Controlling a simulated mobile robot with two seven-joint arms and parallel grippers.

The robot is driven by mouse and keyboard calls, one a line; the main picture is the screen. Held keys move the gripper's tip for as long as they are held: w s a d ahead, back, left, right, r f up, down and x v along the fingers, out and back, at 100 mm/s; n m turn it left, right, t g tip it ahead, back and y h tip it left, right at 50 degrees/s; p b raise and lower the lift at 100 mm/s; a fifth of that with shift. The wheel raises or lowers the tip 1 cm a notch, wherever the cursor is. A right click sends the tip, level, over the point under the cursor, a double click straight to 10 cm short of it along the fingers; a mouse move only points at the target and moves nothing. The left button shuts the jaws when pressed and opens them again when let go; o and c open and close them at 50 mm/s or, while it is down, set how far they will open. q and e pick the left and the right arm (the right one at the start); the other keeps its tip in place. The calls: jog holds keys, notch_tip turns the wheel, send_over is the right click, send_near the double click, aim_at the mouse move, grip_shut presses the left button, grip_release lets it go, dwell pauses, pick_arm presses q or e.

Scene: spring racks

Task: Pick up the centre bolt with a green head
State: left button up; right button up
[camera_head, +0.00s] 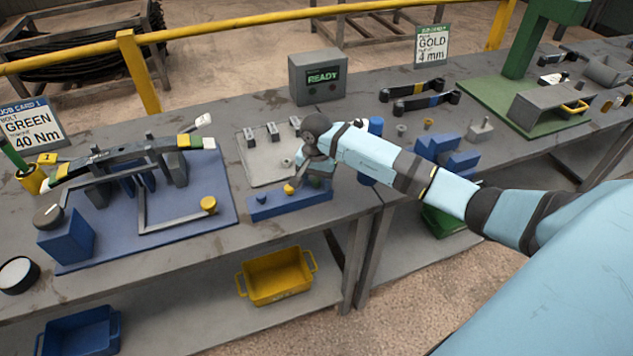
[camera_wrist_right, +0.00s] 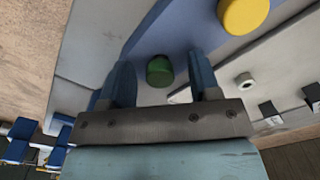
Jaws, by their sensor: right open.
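The green-headed bolt (camera_wrist_right: 160,70) shows in the right wrist view between the two blue fingers of my right gripper (camera_wrist_right: 160,85). The fingers are open, one on each side of it, and a gap shows on both sides. In the head view my right gripper (camera_head: 308,180) hangs over the right end of the blue bolt block (camera_head: 290,207) and hides the green head. A yellow-headed bolt (camera_head: 290,189) and a blue-headed bolt (camera_head: 262,198) stand in the same block to the left. The yellow head (camera_wrist_right: 242,14) is also in the wrist view. My left gripper is out of view.
A grey tray (camera_head: 262,175) with clips lies behind the block. A blue fixture board (camera_head: 190,235) with a leaf spring (camera_head: 120,155) is at left. A blue cylinder (camera_head: 375,127) stands close behind my right arm. A sign reads "GREEN 40 Nm" (camera_head: 30,125). A yellow bin (camera_head: 277,277) sits below.

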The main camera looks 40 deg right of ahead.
jog(key=shift+f, duration=0.1)
jog(key=shift+c, duration=0.5)
jog(key=c, duration=0.8)
